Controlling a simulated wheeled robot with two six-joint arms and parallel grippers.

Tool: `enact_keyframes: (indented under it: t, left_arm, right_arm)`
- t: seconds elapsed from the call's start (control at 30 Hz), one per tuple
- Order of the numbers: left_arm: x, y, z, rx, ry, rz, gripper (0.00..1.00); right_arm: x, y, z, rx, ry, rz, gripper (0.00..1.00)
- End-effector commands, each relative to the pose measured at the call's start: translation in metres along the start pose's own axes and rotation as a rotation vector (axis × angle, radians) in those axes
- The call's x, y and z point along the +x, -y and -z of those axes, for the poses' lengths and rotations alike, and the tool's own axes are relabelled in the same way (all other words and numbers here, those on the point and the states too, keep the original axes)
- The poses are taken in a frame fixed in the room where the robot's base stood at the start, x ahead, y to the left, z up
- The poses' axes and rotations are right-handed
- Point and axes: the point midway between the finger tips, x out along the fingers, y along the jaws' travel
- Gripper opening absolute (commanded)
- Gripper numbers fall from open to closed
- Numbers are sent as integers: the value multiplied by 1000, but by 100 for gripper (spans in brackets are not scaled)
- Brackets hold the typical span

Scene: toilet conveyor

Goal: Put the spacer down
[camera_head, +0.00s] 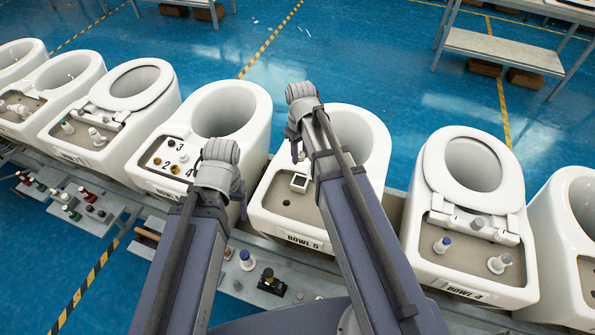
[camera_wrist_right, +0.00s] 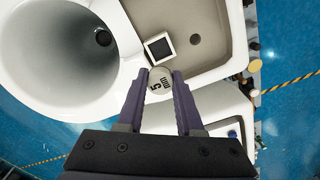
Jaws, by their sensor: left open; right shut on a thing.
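My right gripper (camera_wrist_right: 163,78) is shut on a round, pale spacer (camera_wrist_right: 159,85) marked "5" and what looks like "mm". The square also shows in the head view (camera_head: 299,182). I cannot tell whether the spacer touches the deck.
Other bowls stand in the row; the left neighbour carries numbered discs (camera_head: 172,155), the right neighbour, BOWL 4 (camera_head: 470,215), has a seat and fittings. A grey rail with trays of small parts (camera_head: 90,205) runs along the front. BOWL 5's deck has a dark hole (camera_wrist_right: 195,40).

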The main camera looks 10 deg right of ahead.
Motion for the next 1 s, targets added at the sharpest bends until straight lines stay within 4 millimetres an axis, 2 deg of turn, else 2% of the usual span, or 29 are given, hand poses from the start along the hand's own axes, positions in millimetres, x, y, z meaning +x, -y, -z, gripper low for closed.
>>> enact_keyframes:
  t: [0.17, 0.53, 0.83, 1.0]
  left_arm:
    - [8, -1, 0, 0, 0, 0, 72]
    - [60, -6, 4, -1, 0, 0, 72]
    - [65, -6, 4, -1, 0, 0, 72]
    - [82, -8, 5, -2, 0, 0, 72]
  right_arm:
    - [8, 0, 0, 0, 0, 0, 0]
    - [60, 0, 0, 0, 0, 0, 0]
    - [66, 0, 0, 0, 0, 0, 0]
    - [82, 0, 0, 0, 0, 0, 0]
